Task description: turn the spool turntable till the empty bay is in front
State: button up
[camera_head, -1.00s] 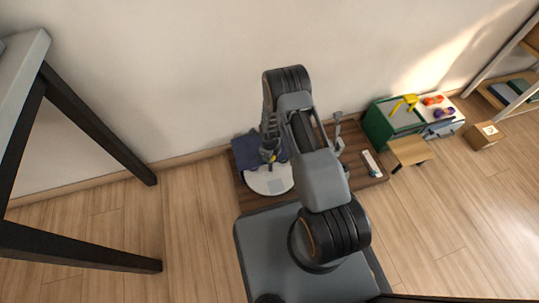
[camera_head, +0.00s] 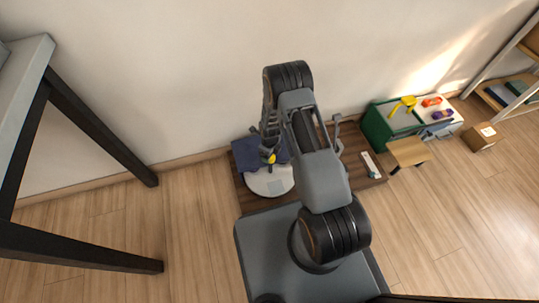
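The spool turntable (camera_head: 262,184) is a white disc on the low brown board, left of my arm. A pale grey-blue square patch (camera_head: 276,188) shows on its near right part. A small yellow piece (camera_head: 271,158) stands at its far edge; I cannot tell whether it is a spool. My gripper (camera_head: 268,148) is at the far side of the disc, close to the yellow piece. My arm partly covers it, and its fingers are too small to read. I cannot make out the separate bays or which one is empty.
A white strip with a dark item (camera_head: 371,165) lies on the board's right (camera_head: 353,150). Farther right are a green box (camera_head: 377,124), a small wooden stool (camera_head: 408,151) and a carton (camera_head: 481,137). A dark-legged table stands left.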

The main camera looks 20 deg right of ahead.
notch_tip(320, 180, up, 11)
jog(key=p, duration=0.3)
jog(key=shift+f, duration=0.15)
dwell(0.3)
